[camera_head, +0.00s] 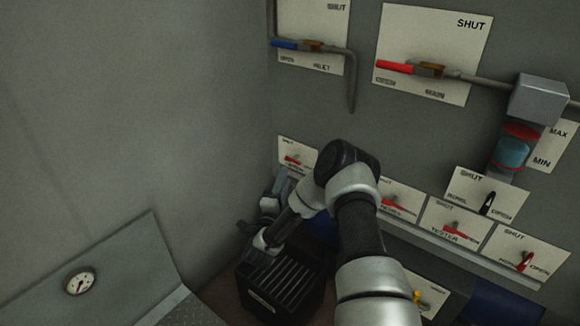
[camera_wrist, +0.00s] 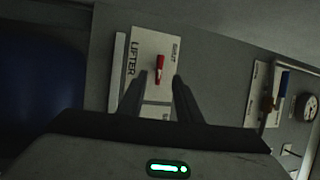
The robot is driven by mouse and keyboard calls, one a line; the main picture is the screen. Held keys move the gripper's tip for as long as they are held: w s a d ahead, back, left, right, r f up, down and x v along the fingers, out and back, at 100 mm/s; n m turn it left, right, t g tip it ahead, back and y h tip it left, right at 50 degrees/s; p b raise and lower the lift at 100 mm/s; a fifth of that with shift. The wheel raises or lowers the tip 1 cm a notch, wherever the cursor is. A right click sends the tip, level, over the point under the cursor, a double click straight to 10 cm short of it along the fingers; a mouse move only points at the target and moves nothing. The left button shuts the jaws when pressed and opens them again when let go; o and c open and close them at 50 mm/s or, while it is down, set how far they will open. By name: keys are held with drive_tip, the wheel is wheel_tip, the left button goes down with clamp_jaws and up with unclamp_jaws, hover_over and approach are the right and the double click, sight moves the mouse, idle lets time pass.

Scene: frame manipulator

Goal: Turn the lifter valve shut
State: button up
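In the wrist view, a pale plate marked LIFTER and SHUT (camera_wrist: 148,48) carries the lifter valve's red handle (camera_wrist: 160,68). The plate appears turned sideways there. My gripper (camera_wrist: 160,85) is open, its two dark fingers apart with the handle showing between and just beyond their tips. I cannot tell whether either finger touches it. In the head view, a plate marked SHUT with a red handle (camera_head: 293,160) sits on the wall just beyond my wrist; its lower part is hidden, and its name is not readable. My fingertips are hard to make out there.
A row of valve plates (camera_head: 451,222) runs to the right along the wall above a ledge. Larger plates with blue (camera_head: 298,45) and red (camera_head: 394,67) handles are above. A dark ribbed box (camera_head: 275,285) stands below my wrist. A gauge panel (camera_head: 80,282) is at lower left.

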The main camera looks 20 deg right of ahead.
sight(291, 162)
drive_tip(key=b+x, duration=0.1)
drive_tip(key=x, duration=0.6)
drive_tip(key=shift+w+d, duration=0.2)
drive_tip(key=shift+w, duration=0.1)
clamp_jaws()
